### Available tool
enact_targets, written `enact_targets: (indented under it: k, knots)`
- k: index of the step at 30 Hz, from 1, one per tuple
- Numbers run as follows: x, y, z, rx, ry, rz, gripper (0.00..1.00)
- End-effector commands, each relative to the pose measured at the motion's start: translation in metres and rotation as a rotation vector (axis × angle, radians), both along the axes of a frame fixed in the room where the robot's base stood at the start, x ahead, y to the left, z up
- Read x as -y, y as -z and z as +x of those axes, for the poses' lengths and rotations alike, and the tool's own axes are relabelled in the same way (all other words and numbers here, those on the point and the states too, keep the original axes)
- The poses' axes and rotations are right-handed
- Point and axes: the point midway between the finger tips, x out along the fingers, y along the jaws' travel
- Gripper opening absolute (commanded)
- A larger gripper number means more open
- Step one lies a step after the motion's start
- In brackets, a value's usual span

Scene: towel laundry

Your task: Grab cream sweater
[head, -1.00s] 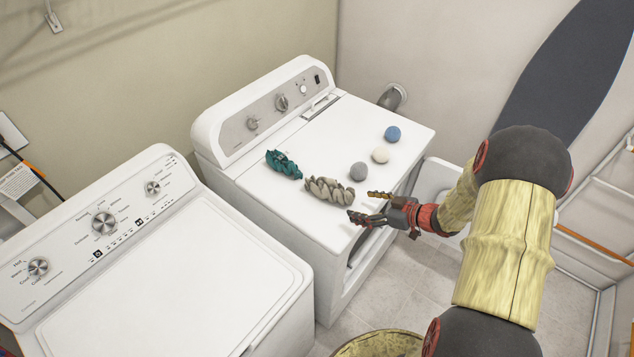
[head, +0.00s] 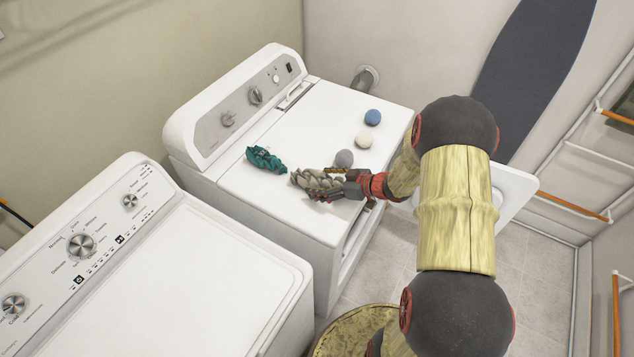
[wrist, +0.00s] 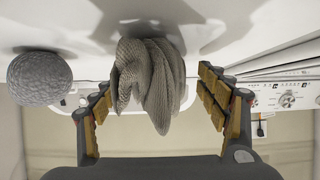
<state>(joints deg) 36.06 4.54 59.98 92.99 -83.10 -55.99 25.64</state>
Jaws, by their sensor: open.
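The cream sweater (head: 309,178) is a rumpled, knitted bundle lying on top of the right-hand white machine, near its front edge. In the wrist view the sweater (wrist: 148,80) hangs into the space between my two fingers, looking grey-beige. My gripper (head: 325,183) is at the sweater's right end in the head view, partly covering it. In the wrist view my gripper (wrist: 158,105) is open, with padded fingers apart on either side of the sweater and a gap on each side.
A teal bundle (head: 265,159) lies just left of the sweater. A grey ball (head: 344,158), a cream ball (head: 364,139) and a blue ball (head: 373,117) sit behind my gripper on the machine top (head: 290,125). Another white machine (head: 190,270) stands at the left.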

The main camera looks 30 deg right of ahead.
Motion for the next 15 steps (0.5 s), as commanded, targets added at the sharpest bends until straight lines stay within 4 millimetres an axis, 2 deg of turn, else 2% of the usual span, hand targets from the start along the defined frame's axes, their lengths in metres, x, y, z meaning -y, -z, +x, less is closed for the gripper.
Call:
enact_targets:
  k: [6,13,15]
  knots:
    - [-0.011,0.011,0.015,-0.001,-0.001,0.0,0.74]
    - [-0.011,0.011,0.016,-0.001,0.0,-0.001,0.74]
    - [-0.011,0.011,0.016,-0.001,0.0,-0.001,0.7]
